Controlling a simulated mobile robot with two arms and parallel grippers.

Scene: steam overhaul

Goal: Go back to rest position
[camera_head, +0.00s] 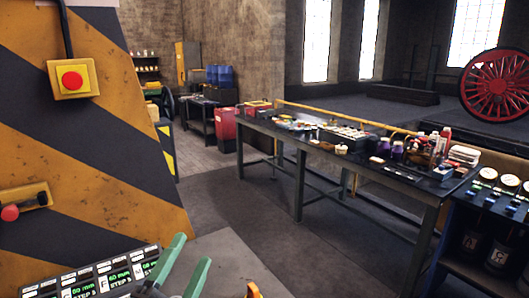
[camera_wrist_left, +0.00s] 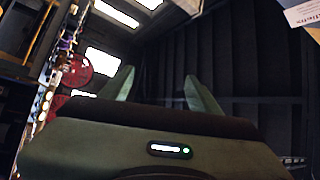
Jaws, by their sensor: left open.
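My left gripper (camera_head: 193,248) shows at the bottom of the head view, with two green fingers pointing up and apart. It is open, with nothing seen between the fingers. In the left wrist view the same gripper (camera_wrist_left: 158,75) has its two green fingertips spread, with dark wall and bright windows behind them. The rest of the left arm is out of the head view.
A striped panel (camera_head: 100,150) with a red button (camera_head: 72,79) stands close at left. A display panel (camera_head: 110,275) lies low beside the left gripper. A long workbench (camera_head: 315,150) with several items stands at right. The floor (camera_head: 235,205) between is clear.

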